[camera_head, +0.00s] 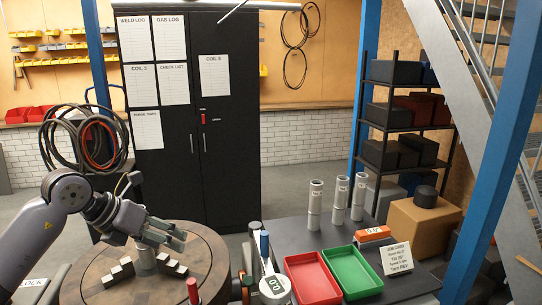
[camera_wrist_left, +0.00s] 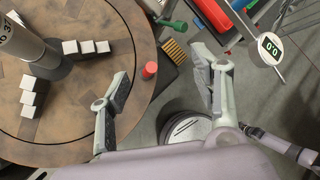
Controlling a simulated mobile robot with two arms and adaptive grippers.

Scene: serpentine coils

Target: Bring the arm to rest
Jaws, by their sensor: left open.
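My left arm comes in from the left in the head view. Its left gripper (camera_head: 178,238) hangs above the round wooden table (camera_head: 95,262), with nothing seen between its fingers. In the left wrist view the two fingers of the left gripper (camera_wrist_left: 165,75) are spread wide, with floor and a red-topped post (camera_wrist_left: 150,70) seen beyond the gap. At the right edge of that view is what looks like my right arm (camera_wrist_left: 290,150); its jaws are too small to read. The right arm does not show in the head view.
Pale blocks (camera_head: 118,270) and a grey cylinder (camera_head: 146,256) stand on the round table. A dark bench holds a red tray (camera_head: 313,282), a green tray (camera_head: 352,270) and several upright cylinders (camera_head: 314,205). A blue post (camera_head: 500,150) rises at right. Some floor is open before the black cabinet (camera_head: 228,150).

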